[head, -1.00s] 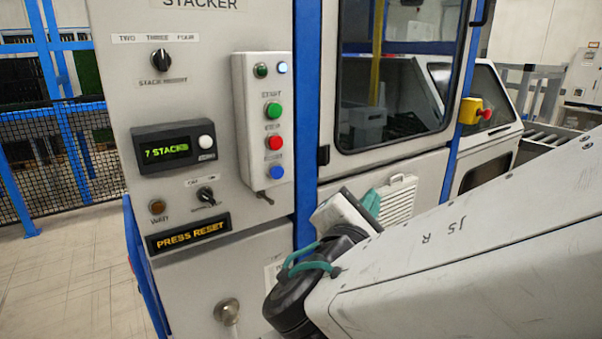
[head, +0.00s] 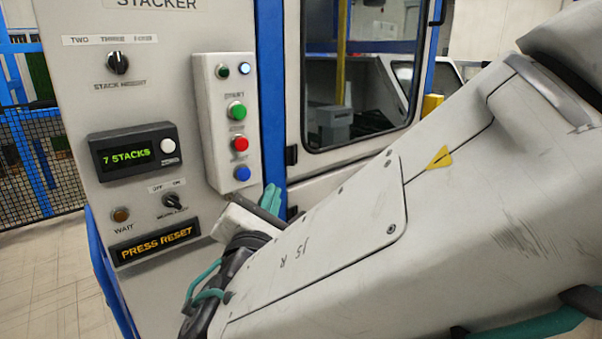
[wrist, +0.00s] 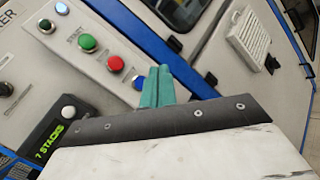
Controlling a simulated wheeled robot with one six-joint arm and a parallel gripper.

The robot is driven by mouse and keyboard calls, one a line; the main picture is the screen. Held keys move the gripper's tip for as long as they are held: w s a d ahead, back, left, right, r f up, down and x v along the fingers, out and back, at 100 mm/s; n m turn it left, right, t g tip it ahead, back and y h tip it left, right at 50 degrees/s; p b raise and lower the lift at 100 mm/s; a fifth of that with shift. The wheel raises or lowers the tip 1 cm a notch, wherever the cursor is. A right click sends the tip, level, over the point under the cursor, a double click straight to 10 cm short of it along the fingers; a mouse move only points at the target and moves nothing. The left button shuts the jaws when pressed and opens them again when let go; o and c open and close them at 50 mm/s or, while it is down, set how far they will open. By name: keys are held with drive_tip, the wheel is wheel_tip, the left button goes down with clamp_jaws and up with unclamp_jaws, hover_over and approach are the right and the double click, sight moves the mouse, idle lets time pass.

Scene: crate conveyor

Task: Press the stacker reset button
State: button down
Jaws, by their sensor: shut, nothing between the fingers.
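The stacker's control box (head: 207,125) carries a green button (head: 236,111), a red button (head: 240,143) and a blue button (head: 242,173) in a column. The blue one is lowest; the label above it is too blurred to read here. My gripper (head: 271,198) shows teal fingertips just below and right of the blue button in the head view. In the wrist view the teal fingers (wrist: 157,85) are together and empty, pointing towards the box, close to the blue button (wrist: 139,82). Whether they touch it cannot be told.
A lit sign (head: 155,244) reads PRESS RESET. A display (head: 127,157) reads 7 STACKS, with a white button (head: 168,145) beside it. A selector switch (head: 173,203) and a WAIT lamp (head: 120,215) sit below. A blue post (head: 270,80) and windowed door (head: 360,90) stand right of the box.

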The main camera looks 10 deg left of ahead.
drive_tip(key=shift+w+a, duration=1.95)
drive_tip(key=shift+a, duration=0.25)
drive_tip(key=shift+a, duration=0.1)
idle(0.4)
drive_tip(key=shift+w+a, duration=0.2)
drive_tip(key=shift+w, duration=0.05)
drive_tip(key=shift+w+a, duration=0.25)
drive_tip(key=shift+a, duration=0.05)
idle(0.8)
drive_tip(key=shift+s+d, duration=0.55)
drive_tip(key=shift+d, duration=0.1)
drive_tip(key=shift+s+d, duration=1.6)
drive_tip(key=shift+d, duration=0.3)
